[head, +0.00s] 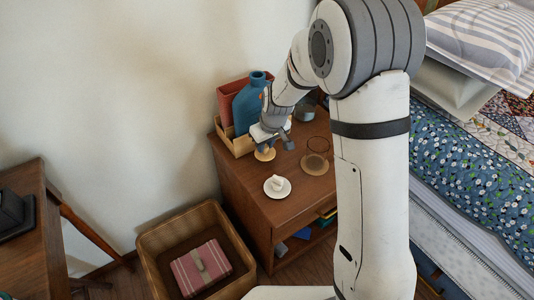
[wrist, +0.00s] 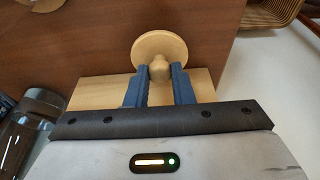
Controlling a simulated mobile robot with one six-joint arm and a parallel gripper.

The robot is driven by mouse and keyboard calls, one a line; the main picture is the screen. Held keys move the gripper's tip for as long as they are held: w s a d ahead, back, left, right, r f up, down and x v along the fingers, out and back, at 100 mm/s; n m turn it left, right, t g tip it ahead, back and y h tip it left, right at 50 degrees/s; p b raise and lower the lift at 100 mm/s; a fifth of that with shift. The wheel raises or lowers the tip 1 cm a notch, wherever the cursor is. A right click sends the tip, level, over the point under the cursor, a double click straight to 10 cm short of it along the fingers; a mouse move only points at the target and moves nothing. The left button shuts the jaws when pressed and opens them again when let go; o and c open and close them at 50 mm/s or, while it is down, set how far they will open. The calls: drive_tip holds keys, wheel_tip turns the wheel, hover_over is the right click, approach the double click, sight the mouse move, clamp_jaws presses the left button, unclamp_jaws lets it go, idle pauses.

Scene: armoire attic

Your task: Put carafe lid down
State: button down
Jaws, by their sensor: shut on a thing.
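The carafe lid, a pale wooden disc with a round knob, shows in the wrist view (wrist: 160,45) and in the head view (head: 265,154). My gripper (wrist: 160,76) is shut on its knob, a blue finger on each side. In the head view my gripper (head: 271,142) is over the back left part of the wooden nightstand (head: 300,204), beside a light wooden box (head: 232,142). The lid is level or nearly so. I cannot tell whether its underside touches the nightstand top. A clear round vessel, perhaps the carafe (head: 316,163), stands to the right.
A white saucer with a small white object (head: 278,187) sits near the front. A blue bottle (head: 250,103) and a red item (head: 231,92) stand behind my gripper. A dark container (head: 305,111) is at the back. A wicker basket (head: 153,242) stands on the floor at left.

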sight(267, 149)
drive_tip(key=shift+d+f+b, duration=0.1)
drive_tip(key=shift+f+b, duration=0.3)
drive_tip(key=shift+f, duration=1.35)
drive_tip(key=shift+f, duration=0.2)
drive_tip(key=c, duration=1.3)
unclamp_jaws()
drive_tip(key=shift+o, duration=0.2)
drive_tip(key=shift+r, duration=0.2)
